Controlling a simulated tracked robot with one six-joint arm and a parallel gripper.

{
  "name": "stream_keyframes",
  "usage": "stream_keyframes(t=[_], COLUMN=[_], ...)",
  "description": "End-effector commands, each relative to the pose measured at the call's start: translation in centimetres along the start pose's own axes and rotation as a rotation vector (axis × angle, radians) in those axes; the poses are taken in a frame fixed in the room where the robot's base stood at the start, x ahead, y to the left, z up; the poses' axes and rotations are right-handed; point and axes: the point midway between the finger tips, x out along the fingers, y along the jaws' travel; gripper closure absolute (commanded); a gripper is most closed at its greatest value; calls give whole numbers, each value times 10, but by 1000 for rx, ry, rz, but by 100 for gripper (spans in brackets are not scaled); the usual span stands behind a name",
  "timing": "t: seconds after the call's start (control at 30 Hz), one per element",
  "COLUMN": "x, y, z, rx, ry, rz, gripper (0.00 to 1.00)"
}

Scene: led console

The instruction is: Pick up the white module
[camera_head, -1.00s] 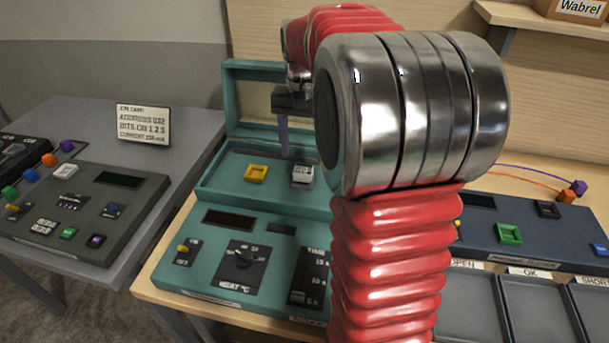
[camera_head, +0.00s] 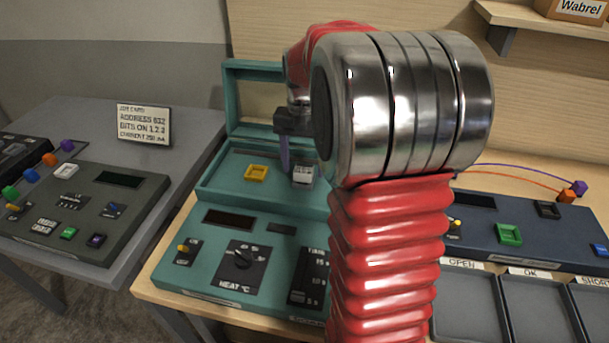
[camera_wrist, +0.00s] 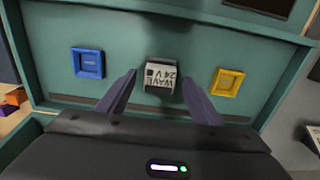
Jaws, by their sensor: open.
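The white module (camera_wrist: 161,74) sits in the teal console's upper bay and carries dark lettering that reads like "WAVE 24V" in the wrist view. In the head view the white module (camera_head: 303,175) shows just left of my arm. My gripper (camera_wrist: 160,92) is open and empty. In the wrist view its two purple-grey fingers stand one to each side of the module, their tips near its lower edge. In the head view my gripper (camera_head: 285,166) hangs close to the module; one finger shows. I cannot tell whether the fingers touch the module.
A yellow square socket (camera_head: 256,173) and a blue one (camera_wrist: 88,63) flank the module in the bay. The console's raised teal lid (camera_head: 228,100) stands behind. A grey console (camera_head: 90,200) is at left, a dark blue one (camera_head: 540,235) at right, with grey trays (camera_head: 535,310) before it.

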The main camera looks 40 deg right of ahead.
Motion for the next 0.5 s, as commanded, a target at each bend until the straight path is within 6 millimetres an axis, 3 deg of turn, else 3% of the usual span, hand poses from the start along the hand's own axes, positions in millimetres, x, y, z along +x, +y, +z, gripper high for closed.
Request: stream_keyframes(t=[0.3,0.5], x=[0,0], y=[0,0], z=[0,0], rx=[0,1], ry=[0,0], rz=[0,0], gripper=[41,54])
